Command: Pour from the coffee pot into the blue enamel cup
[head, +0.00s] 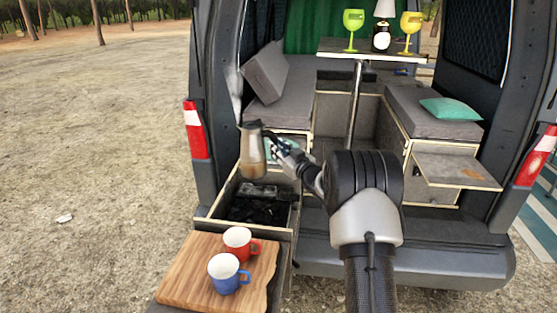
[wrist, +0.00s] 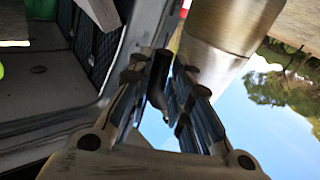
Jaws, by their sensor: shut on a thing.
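The coffee pot (head: 251,153), a metal pot with a dark top, is held up in the air beyond the cups in the head view. It looks about upright there. My gripper (head: 271,145) is shut on its dark handle. In the wrist view the fingers of my gripper (wrist: 165,95) close around the dark handle, and the metal body of the pot (wrist: 225,40) is at the upper right. The blue enamel cup (head: 226,273) stands upright on the wooden board (head: 182,284), apart from the pot and nearer the camera. Its inside looks pale.
A red cup (head: 238,242) stands on the board just behind the blue one. An open drawer (head: 213,207) with dark contents lies beyond the board. The van's table (head: 335,48) holds two glasses and a lamp. The air above the cups is clear.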

